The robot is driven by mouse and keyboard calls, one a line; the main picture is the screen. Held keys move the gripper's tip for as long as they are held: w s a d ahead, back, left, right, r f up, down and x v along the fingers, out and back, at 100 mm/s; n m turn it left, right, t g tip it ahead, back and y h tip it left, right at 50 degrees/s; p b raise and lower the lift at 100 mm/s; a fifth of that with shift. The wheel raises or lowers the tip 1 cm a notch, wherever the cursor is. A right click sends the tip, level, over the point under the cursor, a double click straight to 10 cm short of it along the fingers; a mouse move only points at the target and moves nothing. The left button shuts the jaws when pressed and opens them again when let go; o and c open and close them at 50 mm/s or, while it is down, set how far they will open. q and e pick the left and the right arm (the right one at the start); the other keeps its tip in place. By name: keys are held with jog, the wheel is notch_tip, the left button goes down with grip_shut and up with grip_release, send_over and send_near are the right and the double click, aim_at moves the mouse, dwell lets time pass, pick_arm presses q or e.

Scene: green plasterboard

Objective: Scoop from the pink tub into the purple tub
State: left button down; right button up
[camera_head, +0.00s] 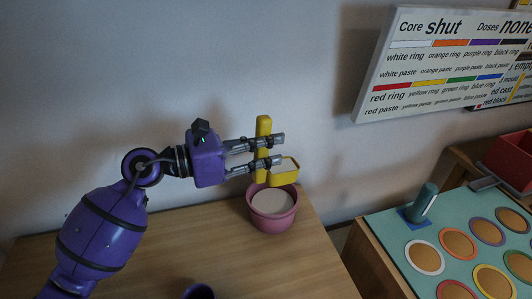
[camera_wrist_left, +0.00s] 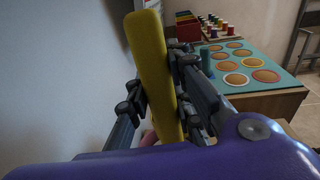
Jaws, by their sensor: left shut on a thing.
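My left gripper (camera_head: 270,150) is shut on the upright handle of a yellow scoop (camera_head: 263,126). The scoop's cup hangs at the rim of the pink tub (camera_head: 273,222), above its back right part. A purple tub (camera_head: 198,291) is cut off at the bottom edge of the head view. In the left wrist view the scoop's yellow handle (camera_wrist_left: 158,75) stands between the fingers, with a sliver of the pink tub (camera_wrist_left: 149,137) behind. My right gripper is not in view.
The wooden table (camera_head: 250,270) is clear between the tubs. A wall rises close behind. A sign (camera_head: 445,60) hangs above.

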aim_at(257, 135)
pick_arm(q)
jog(key=shift+r+h, duration=0.4)
jog(key=shift+r, duration=1.25)
